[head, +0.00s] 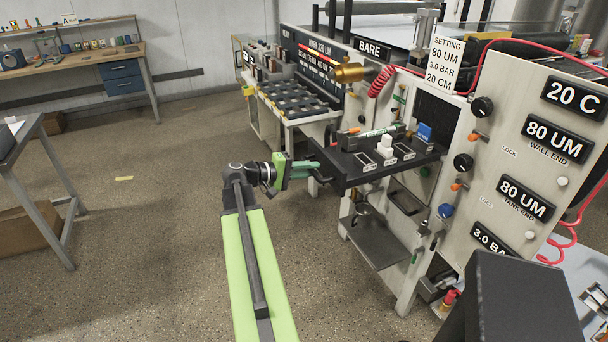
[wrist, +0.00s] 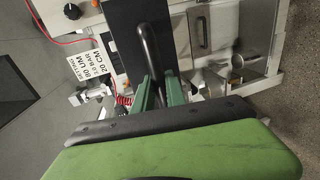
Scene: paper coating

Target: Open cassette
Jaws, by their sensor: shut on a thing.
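A dark, flat tray-like unit, which looks like the cassette (head: 358,178), juts out from the machine front in the head view. Its black front panel shows in the wrist view (wrist: 123,18). A black bar handle (wrist: 147,45) stands out from that panel. My gripper (head: 314,171) reaches the handle from the left in the head view. In the wrist view my gripper's green fingers (wrist: 158,92) are on both sides of the handle, shut on it. The near end of the handle is hidden between the fingers.
A grey shelf (head: 376,243) sticks out below. A panel with displays and knobs (head: 530,150) stands at the right. The floor at the left is mostly clear.

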